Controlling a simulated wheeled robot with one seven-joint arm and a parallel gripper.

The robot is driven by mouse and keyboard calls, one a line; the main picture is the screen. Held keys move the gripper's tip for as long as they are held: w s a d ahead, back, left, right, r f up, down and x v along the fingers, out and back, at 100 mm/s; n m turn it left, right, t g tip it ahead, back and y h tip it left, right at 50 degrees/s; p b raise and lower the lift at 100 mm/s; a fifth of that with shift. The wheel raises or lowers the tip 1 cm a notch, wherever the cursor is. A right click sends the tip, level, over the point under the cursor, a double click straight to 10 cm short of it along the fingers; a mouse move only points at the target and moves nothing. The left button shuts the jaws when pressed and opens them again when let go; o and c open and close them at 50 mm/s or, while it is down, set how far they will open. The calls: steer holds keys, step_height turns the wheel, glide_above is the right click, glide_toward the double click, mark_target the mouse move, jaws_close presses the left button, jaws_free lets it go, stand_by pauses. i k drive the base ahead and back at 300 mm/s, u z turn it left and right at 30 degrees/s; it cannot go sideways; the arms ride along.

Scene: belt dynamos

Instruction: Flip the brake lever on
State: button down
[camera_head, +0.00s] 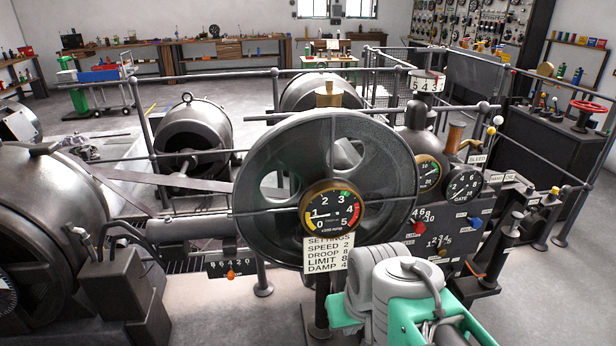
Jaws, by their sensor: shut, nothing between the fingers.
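I cannot tell for certain which lever is the brake lever; no label that I can read says brake. Small labels on the panel are hard to read. My grey and green arm shows at the bottom, right of centre, in front of the machine. My gripper's fingers do not show.
A speed gauge (332,209) and a settings card (328,253) stand before the flywheel. A control panel (475,228) with dials is to the right. Railings (205,80) surround the machine. A black cabinet (550,145) with a red handwheel (589,107) stands at right. Floor is clear at lower right.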

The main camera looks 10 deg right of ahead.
mark_target(513, 72)
steer(key=u, duration=0.05)
steer(key=k, duration=0.5)
steer(key=z, duration=2.3)
steer(key=i, duration=8.95)
